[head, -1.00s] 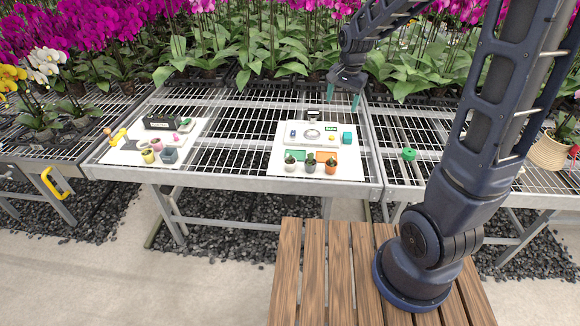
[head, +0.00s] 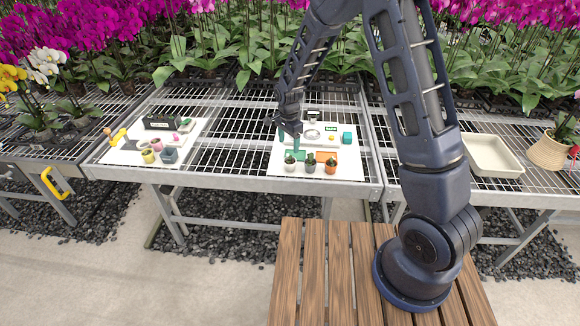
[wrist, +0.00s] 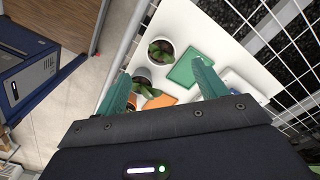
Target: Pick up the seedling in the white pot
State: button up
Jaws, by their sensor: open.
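The seedling in the white pot (head: 291,166) stands upright at the front left of a white board (head: 346,171). In the wrist view this potted seedling (wrist: 159,50) shows from above, a little beyond and between my fingertips. My gripper (head: 289,141) is open and empty, its teal fingers pointing down above and behind the white pot. In the wrist view my gripper (wrist: 163,74) has its fingers wide apart, touching no pot. A seedling in a dark grey pot (head: 310,165) stands just right of the white one. A seedling in an orange pot (head: 330,164) stands beyond that.
A green square (wrist: 186,68) and an orange square (wrist: 160,103) lie behind the pots. Another white board (head: 128,155) with small items lies left. A cream tray (head: 494,156) stands right.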

send_over(290, 162)
jog(key=f, duration=0.5)
jog(key=shift+s+a+f, duration=0.2)
jog(key=shift+s+f, duration=0.05)
jog(key=shift+s, duration=0.1)
jog(key=shift+w+d+f, duration=0.1)
jog(key=shift+f, duration=1.2)
jog(key=shift+w+d+f, duration=0.1)
jog(key=shift+f, duration=1.2)
jog(key=c, duration=1.1)
jog(key=shift+o, duration=0.2)
jog(key=shift+r, duration=0.1)
